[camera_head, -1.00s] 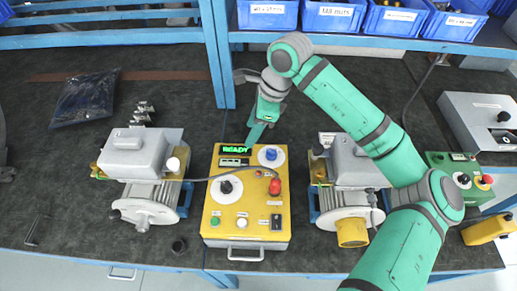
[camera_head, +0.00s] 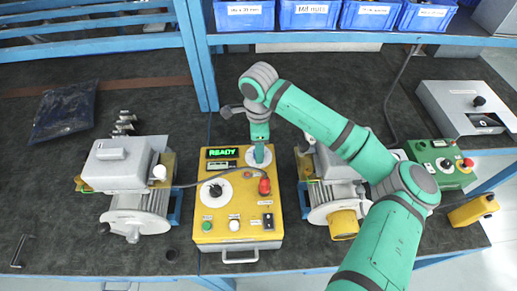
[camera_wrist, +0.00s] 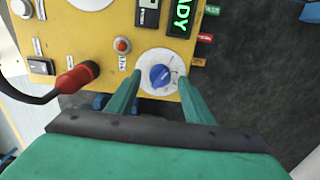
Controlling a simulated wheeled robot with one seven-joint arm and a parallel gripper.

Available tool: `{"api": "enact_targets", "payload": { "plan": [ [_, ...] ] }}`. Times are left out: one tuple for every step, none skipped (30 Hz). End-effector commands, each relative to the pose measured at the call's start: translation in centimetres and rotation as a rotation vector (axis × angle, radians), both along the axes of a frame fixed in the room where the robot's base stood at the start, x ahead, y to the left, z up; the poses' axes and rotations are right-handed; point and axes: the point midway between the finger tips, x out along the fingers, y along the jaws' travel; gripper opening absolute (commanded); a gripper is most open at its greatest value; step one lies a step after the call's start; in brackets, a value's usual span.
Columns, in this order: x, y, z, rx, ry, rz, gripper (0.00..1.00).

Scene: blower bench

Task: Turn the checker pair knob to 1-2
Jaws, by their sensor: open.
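The yellow checker box (camera_head: 238,215) stands on the bench with its green display (camera_head: 218,153) reading READY. In the wrist view a blue knob (camera_wrist: 160,75) sits on a white round dial (camera_wrist: 158,62) at the box's edge. My gripper (camera_wrist: 158,80) is open, with one green finger on each side of the blue knob; I cannot tell whether they touch it. In the head view my gripper (camera_head: 260,152) hides most of this knob. A black knob (camera_head: 215,190) on a larger white dial sits lower left on the box. Fine dial labels are too small to read.
A red plug (camera_head: 264,187) with a grey cable sits in the box near the knob. Motors stand left (camera_head: 138,190) and right (camera_head: 325,190) of the box. A green control box (camera_head: 442,165) is at the right. Blue bins (camera_head: 308,14) line the back shelf.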

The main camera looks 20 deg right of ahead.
Motion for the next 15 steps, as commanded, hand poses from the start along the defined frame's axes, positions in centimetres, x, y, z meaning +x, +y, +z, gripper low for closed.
{"api": "enact_targets", "payload": {
  "plan": [
    [-0.02, 0.04, -0.54, 0.001, 0.001, 0.000, 0.47],
    [0.00, 0.03, -0.76, 0.001, 0.000, 0.000, 0.47],
    [0.00, 0.03, -0.99, 0.001, 0.000, 0.000, 0.47],
    [0.00, 0.03, -1.12, 0.001, 0.000, 0.000, 0.47],
    [0.00, 0.03, -1.23, 0.001, 0.000, 0.000, 0.47],
    [0.00, 0.03, -1.34, 0.001, 0.000, 0.000, 0.47],
    [0.00, 0.04, -1.39, 0.001, 0.000, 0.000, 0.47],
    [0.00, 0.04, -1.42, 0.001, 0.000, 0.000, 0.47],
    [0.01, 0.03, -1.44, 0.000, 0.000, 0.000, 0.47],
    [0.01, 0.04, -1.44, 0.000, 0.000, 0.000, 0.47],
    [0.01, 0.03, -1.43, 0.000, 0.000, 0.000, 0.47],
    [0.01, 0.04, -1.43, 0.000, 0.000, 0.000, 0.47],
    [0.01, 0.04, -1.42, 0.000, 0.000, 0.000, 0.47],
    [0.01, 0.04, -1.42, 0.000, 0.000, 0.000, 0.47],
    [0.01, 0.04, -1.42, 0.000, 0.000, 0.000, 0.40]
  ]
}}
